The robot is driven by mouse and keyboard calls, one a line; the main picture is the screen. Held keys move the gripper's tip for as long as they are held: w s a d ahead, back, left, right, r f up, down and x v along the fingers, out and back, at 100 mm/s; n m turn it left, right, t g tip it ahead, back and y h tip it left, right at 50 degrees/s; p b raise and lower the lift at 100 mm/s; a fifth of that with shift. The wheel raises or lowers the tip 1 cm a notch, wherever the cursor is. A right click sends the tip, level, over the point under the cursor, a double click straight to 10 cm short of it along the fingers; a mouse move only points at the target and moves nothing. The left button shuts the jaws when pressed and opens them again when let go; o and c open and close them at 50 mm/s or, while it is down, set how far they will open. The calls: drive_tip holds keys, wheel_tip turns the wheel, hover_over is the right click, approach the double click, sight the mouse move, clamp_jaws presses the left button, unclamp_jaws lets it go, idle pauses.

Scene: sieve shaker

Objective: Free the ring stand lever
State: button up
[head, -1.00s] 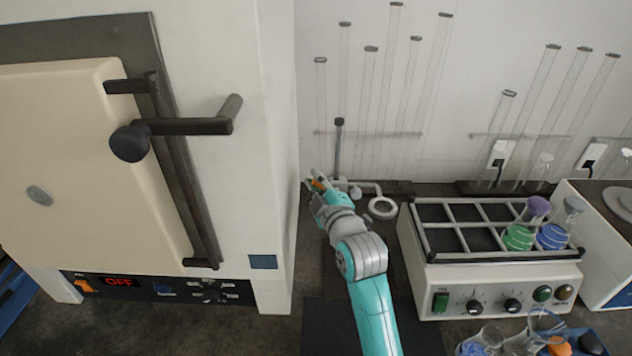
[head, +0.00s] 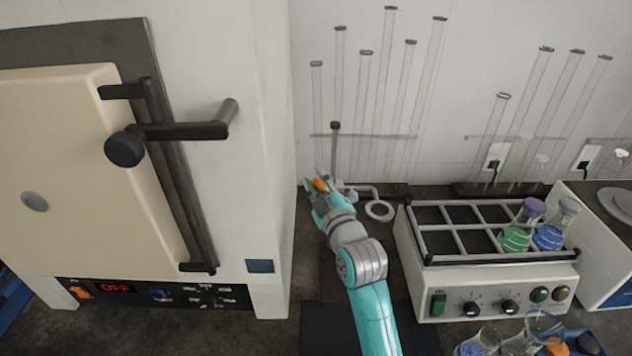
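The ring stand shows as a dark upright rod (head: 335,150) with a white ring (head: 380,210) on a side arm, between the oven and the shaker. My gripper (head: 318,182) is at the left of the rod, close to the ring's clamp. An orange part (head: 320,184), possibly the lever, shows at the fingertips. The fingers look apart, but I cannot tell whether they touch it. My gripper and wrist hide much of the clamp and the stand's lower part.
A large oven (head: 228,60) with a protruding handle stands close on the left. A shaker (head: 500,285) with flasks in its rack is on the right. Glass tubes (head: 390,90) line the back wall. Glassware (head: 545,325) crowds the front right.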

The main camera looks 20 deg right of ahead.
idle(0.3)
drive_tip(key=s+f, duration=0.1)
drive_tip(key=s, duration=1.1)
drive_tip(key=shift+d, duration=0.25)
drive_tip(key=shift+f, duration=0.1)
drive_tip(key=s+f+m, duration=0.1)
drive_tip(key=s+f, duration=0.4)
drive_tip(key=s, duration=0.1)
drive_tip(key=s+f+m+g, duration=0.1)
drive_tip(key=s+f+m, duration=0.1)
drive_tip(key=s+f, duration=0.3)
drive_tip(key=s+f+m+g+h, duration=0.1)
drive_tip(key=s+f+m, duration=0.1)
drive_tip(key=s+f, duration=0.3)
drive_tip(key=shift+s+a+f, duration=0.15)
drive_tip(key=shift+s+f, duration=0.05)
drive_tip(key=shift+s, duration=0.5)
drive_tip(key=shift+s+a+f, duration=0.1)
drive_tip(key=shift+s+f, duration=0.05)
drive_tip(key=shift+s, duration=0.5)
drive_tip(key=s+f+m+g, duration=0.2)
drive_tip(key=s+m, duration=0.2)
drive_tip(key=s, duration=1.9)
drive_tip(key=shift+a, duration=0.3)
